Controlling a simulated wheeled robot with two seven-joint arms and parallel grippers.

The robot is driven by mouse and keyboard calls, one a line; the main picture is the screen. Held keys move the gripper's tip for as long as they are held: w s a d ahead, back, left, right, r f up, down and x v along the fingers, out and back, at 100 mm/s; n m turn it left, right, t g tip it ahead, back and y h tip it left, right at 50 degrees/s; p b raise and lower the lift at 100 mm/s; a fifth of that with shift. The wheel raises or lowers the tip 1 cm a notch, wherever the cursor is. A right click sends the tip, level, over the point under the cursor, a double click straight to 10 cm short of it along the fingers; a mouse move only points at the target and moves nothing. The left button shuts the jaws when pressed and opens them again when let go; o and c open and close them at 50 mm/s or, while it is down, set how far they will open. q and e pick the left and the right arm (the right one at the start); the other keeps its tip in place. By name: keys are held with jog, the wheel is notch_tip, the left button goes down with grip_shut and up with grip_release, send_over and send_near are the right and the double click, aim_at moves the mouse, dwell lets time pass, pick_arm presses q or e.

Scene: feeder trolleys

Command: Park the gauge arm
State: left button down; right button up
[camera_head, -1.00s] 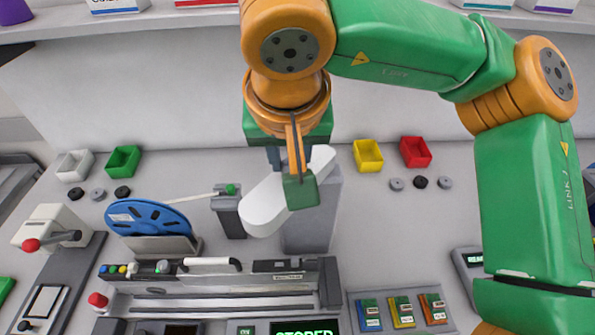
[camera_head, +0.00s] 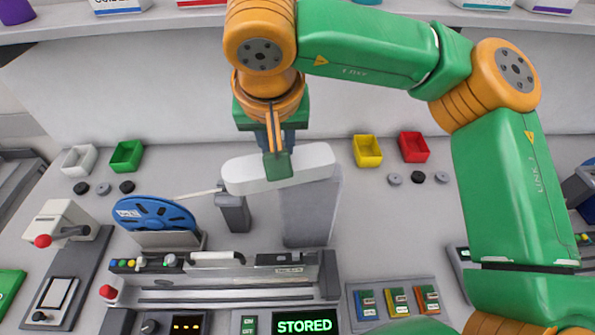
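The gauge arm (camera_head: 312,163) is a long white rounded bar on top of a grey post (camera_head: 307,212). It lies almost crosswise in the picture, its left end beyond the post and near a small dark post (camera_head: 234,212). My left gripper is not in view. A display (camera_head: 304,326) reads "STORED".
A blue reel (camera_head: 150,213) stands left of the posts. Small bins, a white one (camera_head: 78,160), a green one (camera_head: 126,155), a yellow one (camera_head: 367,151) and a red one (camera_head: 413,147), stand along the back. A grey feeder rail (camera_head: 225,280) lies in front.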

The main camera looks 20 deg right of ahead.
jog(key=shift+w+d+r+p, duration=0.1)
jog(key=shift+w+p, duration=0.2)
jog(key=shift+w, duration=0.15)
jog(key=shift+w+d+r+p, duration=0.1)
jog(key=shift+w+p, duration=0.15)
jog(key=shift+w, duration=0.2)
jog(key=shift+w+d+f+p, duration=0.1)
jog(key=shift+w+d+p, duration=0.15)
jog(key=shift+w, duration=0.25)
jog(key=shift+w+d+f+p, duration=0.1)
jog(key=shift+w+d+p, duration=0.1)
jog(key=shift+w, duration=0.25)
jog(key=shift+w+d+f+p, duration=0.1)
jog(key=shift+w+d+p, duration=0.05)
jog(key=shift+w+d, duration=0.45)
jog(key=shift+w+d+f+p, duration=0.15)
jog(key=shift+w+d, duration=0.25)
jog(key=shift+d, duration=0.35)
jog(key=o, duration=0.8)
jog(key=shift+s+d+r, duration=0.1)
jog(key=shift+d+r, duration=0.05)
jog(key=shift+c, duration=0.2)
notch_tip(320, 180, up, 8)
jog(key=shift+s, duration=0.15)
jog(key=shift+r, duration=0.1)
